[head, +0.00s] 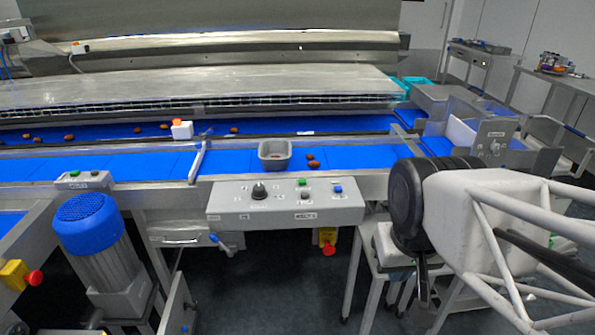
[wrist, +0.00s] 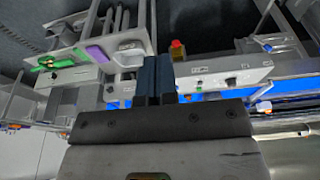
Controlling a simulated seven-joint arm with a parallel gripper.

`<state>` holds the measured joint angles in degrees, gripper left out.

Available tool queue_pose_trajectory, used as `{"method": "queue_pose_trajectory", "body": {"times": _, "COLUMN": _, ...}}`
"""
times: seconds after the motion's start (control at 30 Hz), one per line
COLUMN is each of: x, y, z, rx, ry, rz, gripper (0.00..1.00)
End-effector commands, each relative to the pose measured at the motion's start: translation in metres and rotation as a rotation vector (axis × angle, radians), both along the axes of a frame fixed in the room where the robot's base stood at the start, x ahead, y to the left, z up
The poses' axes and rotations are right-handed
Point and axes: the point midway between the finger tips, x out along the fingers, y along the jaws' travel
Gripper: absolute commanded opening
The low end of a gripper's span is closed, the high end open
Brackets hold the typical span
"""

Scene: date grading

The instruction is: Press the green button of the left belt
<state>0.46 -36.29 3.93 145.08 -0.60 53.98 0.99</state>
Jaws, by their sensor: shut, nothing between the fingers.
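In the head view a small grey box (head: 90,181) on the belt frame at the left carries a green button (head: 75,173) and a dark button. A larger grey panel (head: 232,205) at the middle front has a black knob (head: 259,191), another green button (head: 303,182) and a blue one. My gripper (head: 423,290) hangs at the lower right, well to the right of both boxes and touching neither. In the wrist view its dark fingers (wrist: 155,98) are together and empty. The larger panel (wrist: 207,83) lies beyond them; the left box's green button cannot be made out there.
A blue-topped motor (head: 85,217) stands in front of the left box. Red stop buttons stick out at the lower left (head: 35,279) and below the panel (head: 329,249). A grey tub (head: 275,144) and several dates sit on the blue belts (head: 350,156).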

Motion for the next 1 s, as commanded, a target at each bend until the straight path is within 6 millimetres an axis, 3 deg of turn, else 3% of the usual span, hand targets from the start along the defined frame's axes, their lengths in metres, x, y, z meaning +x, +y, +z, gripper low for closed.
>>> {"method": "queue_pose_trajectory", "body": {"times": 0.67, "x": 0.005, "y": 0.002, "z": 0.002, "rx": 0.008, "ry": -0.002, "rz": 0.003, "gripper": 0.00}}
{"method": "queue_pose_trajectory", "body": {"times": 0.87, "x": 0.027, "y": 0.009, "z": 0.006, "rx": 0.044, "ry": -0.010, "rz": 0.016, "gripper": 0.00}}
{"method": "queue_pose_trajectory", "body": {"times": 1.0, "x": 0.054, "y": 0.017, "z": 0.012, "rx": 0.087, "ry": -0.025, "rz": 0.029, "gripper": 0.00}}
